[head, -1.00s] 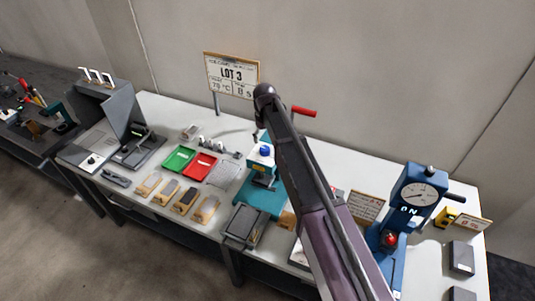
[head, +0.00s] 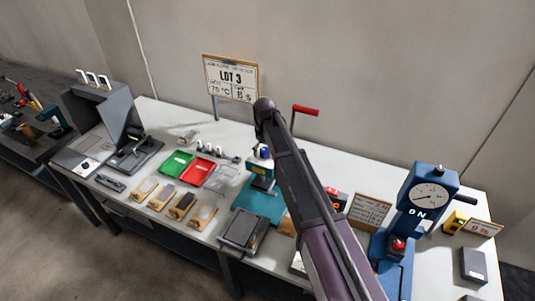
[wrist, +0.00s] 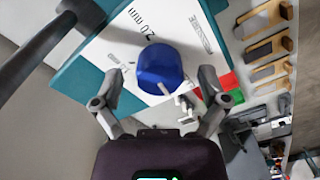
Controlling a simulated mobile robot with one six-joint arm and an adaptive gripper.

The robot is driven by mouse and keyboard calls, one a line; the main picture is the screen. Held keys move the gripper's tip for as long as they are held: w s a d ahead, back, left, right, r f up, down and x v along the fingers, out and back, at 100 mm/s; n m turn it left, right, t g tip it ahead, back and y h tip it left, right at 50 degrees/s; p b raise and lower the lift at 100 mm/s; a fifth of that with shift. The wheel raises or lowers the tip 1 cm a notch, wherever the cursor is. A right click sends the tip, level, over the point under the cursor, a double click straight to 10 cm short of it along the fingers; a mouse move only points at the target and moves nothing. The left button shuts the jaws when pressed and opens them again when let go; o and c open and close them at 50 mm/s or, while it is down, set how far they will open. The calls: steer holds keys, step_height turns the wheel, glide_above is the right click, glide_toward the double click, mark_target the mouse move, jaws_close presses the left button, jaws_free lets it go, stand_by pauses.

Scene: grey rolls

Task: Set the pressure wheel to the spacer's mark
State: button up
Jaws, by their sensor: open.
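A blue round wheel (wrist: 160,68) sits on a white face printed "20 mm" (wrist: 128,33) with a scale, on a teal press (wrist: 75,72). In the head view the wheel (head: 265,152) is small, on the teal press (head: 262,203), partly behind my arm. My gripper (wrist: 160,84) is open, with one finger on each side of the wheel in the wrist view; I cannot tell whether they touch it. My gripper is hidden in the head view. I cannot pick out the spacer or its mark for certain.
A red-handled lever (head: 306,110) rises close to my arm. A blue dial press (head: 425,196) stands at the right. Green (head: 177,162) and red (head: 197,172) trays and several wood-and-dark blocks lie left of the teal press. A LOT 3 sign (head: 231,78) stands behind.

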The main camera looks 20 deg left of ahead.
steer(key=shift+c, duration=0.2)
steer(key=c, duration=1.1)
steer(key=shift+n, duration=2.6)
steer(key=shift+s, duration=0.1)
steer(key=o, duration=1.1)
steer(key=shift+f, duration=0.1)
steer(key=shift+o, duration=0.2)
